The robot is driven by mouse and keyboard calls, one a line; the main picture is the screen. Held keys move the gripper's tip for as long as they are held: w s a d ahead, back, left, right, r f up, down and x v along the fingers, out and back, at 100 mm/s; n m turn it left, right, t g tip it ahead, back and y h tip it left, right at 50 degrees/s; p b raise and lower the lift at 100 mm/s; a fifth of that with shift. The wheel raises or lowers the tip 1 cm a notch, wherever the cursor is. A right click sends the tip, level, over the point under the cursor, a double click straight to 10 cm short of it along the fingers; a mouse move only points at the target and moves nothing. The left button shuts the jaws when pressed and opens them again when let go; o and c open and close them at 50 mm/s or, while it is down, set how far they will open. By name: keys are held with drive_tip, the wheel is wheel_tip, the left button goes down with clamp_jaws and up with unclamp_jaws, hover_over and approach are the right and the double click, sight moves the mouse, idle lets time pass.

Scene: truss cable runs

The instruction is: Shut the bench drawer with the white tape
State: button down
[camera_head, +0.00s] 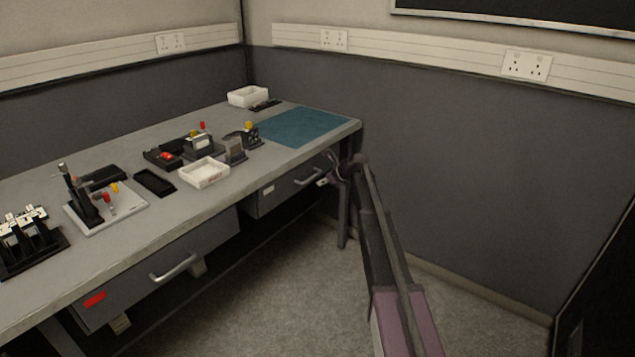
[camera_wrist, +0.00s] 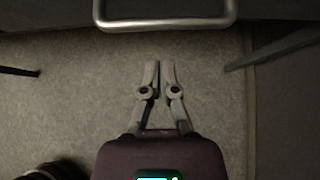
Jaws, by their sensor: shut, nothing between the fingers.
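The bench drawer with the white tape (camera_head: 267,189) is the right one of two drawers under the bench top. Its grey front carries a bar handle (camera_head: 308,178). How far it stands out from the bench is hard to tell. My gripper (camera_head: 323,181) is close to this handle, at its right end in the head view. In the wrist view my gripper (camera_wrist: 160,64) is shut and empty, its fingertips pointing at a handle (camera_wrist: 168,25) with carpet showing between them.
The left drawer (camera_head: 205,242) has red tape (camera_head: 95,300) and its own handle (camera_head: 175,268). The bench top (camera_head: 215,210) holds white trays, black fixtures and a blue mat (camera_head: 302,127). A bench leg (camera_head: 343,222) stands near my arm. Carpet (camera_head: 285,300) in front is clear.

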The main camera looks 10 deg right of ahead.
drive_tip(key=f+p+v, duration=0.1)
drive_tip(key=p+v, duration=0.5)
drive_tip(key=v, duration=0.5)
drive_tip(key=shift+s+d, duration=0.2)
drive_tip(key=shift+s, duration=0.05)
drive_tip(key=shift+s, duration=0.1)
drive_tip(key=s+a+f+n+g+h, duration=0.25)
drive_tip(key=s+n, duration=0.65)
drive_tip(key=s, duration=0.5)
drive_tip(key=s+a+f+n+g+h, duration=0.2)
drive_tip(key=s+a+n, duration=0.1)
drive_tip(key=s+n, duration=0.8)
drive_tip(key=s+a+f+n+g+h, duration=0.25)
drive_tip(key=s+n, duration=0.45)
drive_tip(key=s, duration=0.9)
wheel_tip(320, 180, up, 22)
drive_tip(key=p, duration=2.1)
drive_tip(key=shift+a+p, duration=0.35)
drive_tip(key=shift+a, duration=0.05)
drive_tip(key=shift+f, duration=0.2)
